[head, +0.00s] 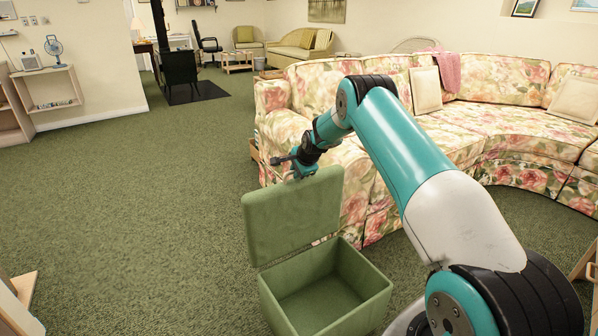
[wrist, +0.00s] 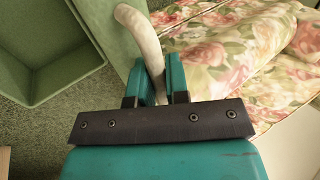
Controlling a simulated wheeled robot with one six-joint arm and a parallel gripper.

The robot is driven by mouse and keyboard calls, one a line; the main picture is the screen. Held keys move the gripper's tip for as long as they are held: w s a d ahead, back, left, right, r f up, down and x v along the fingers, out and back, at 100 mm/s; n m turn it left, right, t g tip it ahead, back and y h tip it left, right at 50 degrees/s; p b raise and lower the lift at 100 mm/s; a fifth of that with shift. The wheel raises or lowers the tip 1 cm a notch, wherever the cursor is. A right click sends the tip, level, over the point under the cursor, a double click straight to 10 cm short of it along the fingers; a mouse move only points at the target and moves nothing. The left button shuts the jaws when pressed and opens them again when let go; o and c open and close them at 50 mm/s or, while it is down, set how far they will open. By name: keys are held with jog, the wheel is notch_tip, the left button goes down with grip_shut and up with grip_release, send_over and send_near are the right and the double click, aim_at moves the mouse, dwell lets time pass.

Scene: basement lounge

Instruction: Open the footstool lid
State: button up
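The green footstool (head: 322,290) stands on the carpet with its box open and the inside empty. Its lid (head: 293,212) stands raised, close to upright, at the box's back left edge. My gripper (head: 297,163) is at the top edge of the lid. In the wrist view a pale curved strap (wrist: 139,32) runs from beside the lid's edge (wrist: 98,18) down between my gripper's two teal fingers (wrist: 160,82). The fingers look closed on the strap. The open box (wrist: 45,80) also shows in the wrist view at upper left.
A floral curved sofa (head: 480,120) stands close behind and to the right of the footstool. A small wooden shelf (head: 52,88) is at the far left. The carpet (head: 130,220) left of the footstool is clear.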

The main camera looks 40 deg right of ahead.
jog(key=o, duration=0.4)
jog(key=shift+a, duration=0.1)
jog(key=shift+r, duration=0.1)
jog(key=p+v, duration=0.2)
jog(key=v, duration=1.5)
jog(key=shift+s+r, duration=0.1)
jog(key=shift+s, duration=0.05)
